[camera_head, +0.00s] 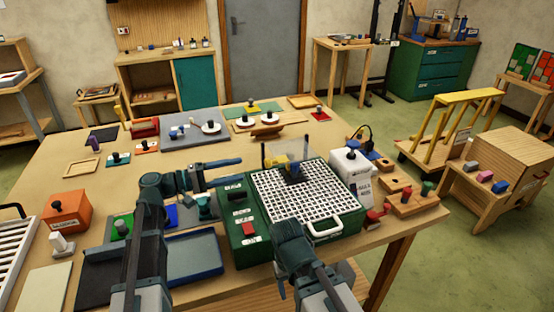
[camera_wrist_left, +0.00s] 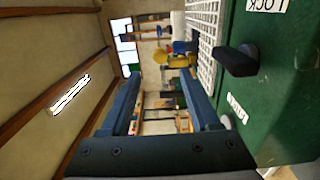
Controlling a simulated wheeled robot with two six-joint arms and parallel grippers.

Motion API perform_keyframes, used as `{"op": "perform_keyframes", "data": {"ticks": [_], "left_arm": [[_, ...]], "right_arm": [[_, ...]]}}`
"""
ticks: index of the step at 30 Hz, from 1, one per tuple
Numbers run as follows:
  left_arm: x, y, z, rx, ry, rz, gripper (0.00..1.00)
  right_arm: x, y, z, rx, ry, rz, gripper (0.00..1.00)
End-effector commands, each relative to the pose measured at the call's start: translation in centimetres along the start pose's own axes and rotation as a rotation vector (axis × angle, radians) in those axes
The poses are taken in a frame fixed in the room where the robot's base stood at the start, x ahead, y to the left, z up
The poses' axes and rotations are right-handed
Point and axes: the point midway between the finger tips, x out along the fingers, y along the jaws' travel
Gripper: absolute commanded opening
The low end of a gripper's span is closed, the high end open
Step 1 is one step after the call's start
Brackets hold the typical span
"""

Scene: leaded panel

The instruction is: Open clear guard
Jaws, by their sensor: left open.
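The clear guard (camera_head: 274,150) is a see-through panel standing at the back of a green grinder box (camera_head: 238,250) with a white grid top (camera_head: 310,205). A yellow and blue part shows behind or through it. My left gripper (camera_head: 241,170) is open and empty, pointing right, left of the guard and the box. In the left wrist view, its two blue fingers (camera_wrist_left: 159,76) are spread, with the yellow part (camera_wrist_left: 178,60) beyond them. A dark knob (camera_wrist_left: 237,60) beside a "LOCK" label is on the green box. My right arm's end hangs over the front of the box; its fingers are unclear.
A white bottle (camera_head: 351,163) stands right of the box, near wooden blocks with coloured pegs (camera_head: 410,200). A blue tray (camera_head: 194,254) lies left of the box. A grey mat (camera_head: 190,122) and discs lie behind. Free tabletop shows between the mat and my left gripper.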

Motion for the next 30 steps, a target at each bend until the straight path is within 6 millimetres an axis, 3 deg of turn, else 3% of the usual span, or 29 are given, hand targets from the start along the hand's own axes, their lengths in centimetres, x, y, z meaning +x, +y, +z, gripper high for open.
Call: {"op": "perform_keyframes", "data": {"ticks": [18,24,30], "left_arm": [[10.9,0.0,0.0,0.0,-0.002,0.0,0.62],[12.9,0.0,0.0,0.0,-0.001,0.0,0.62],[13.5,0.0,0.0,0.0,0.0,0.0,0.62]], "right_arm": [[0.0,0.0,0.0,0.0,0.0,0.0,0.67],[0.0,0.0,0.0,0.0,0.0,0.0,0.67],[0.0,0.0,0.0,0.0,0.0,0.0,0.67]]}}
